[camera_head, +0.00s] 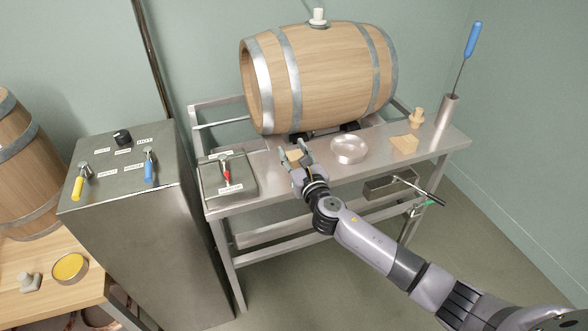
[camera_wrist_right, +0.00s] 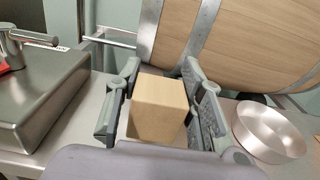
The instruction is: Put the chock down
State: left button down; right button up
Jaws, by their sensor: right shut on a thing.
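My right gripper (camera_head: 297,160) is over the front part of the steel table, just in front of the barrel. It is shut on a light wooden chock (camera_wrist_right: 158,106), which sits between the two fingers in the wrist view. In the head view the chock (camera_head: 293,155) is partly hidden by the fingers. I cannot tell whether its underside touches the tabletop. A second light wooden block (camera_head: 405,144) lies on the table at the right. The wooden barrel (camera_head: 318,80) lies on its side on supports at the back of the table. My left gripper is not in view.
A shallow steel dish (camera_head: 349,150) stands right of the gripper, and a control box (camera_head: 228,180) with a red lever stands left. A wooden bung (camera_head: 417,118) and a steel holder (camera_head: 446,112) with a blue-handled tool are at the right end. A steel cabinet (camera_head: 150,230) adjoins the table's left.

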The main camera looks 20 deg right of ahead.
jog(key=shift+f+b, duration=0.9)
jog(key=shift+f, duration=1.25)
jog(key=o, duration=1.2)
jog(key=shift+f, duration=0.1)
jog(key=shift+s, duration=0.1)
jog(key=s, duration=1.2)
jog(key=shift+d, duration=0.2)
jog(key=shift+w, duration=0.1)
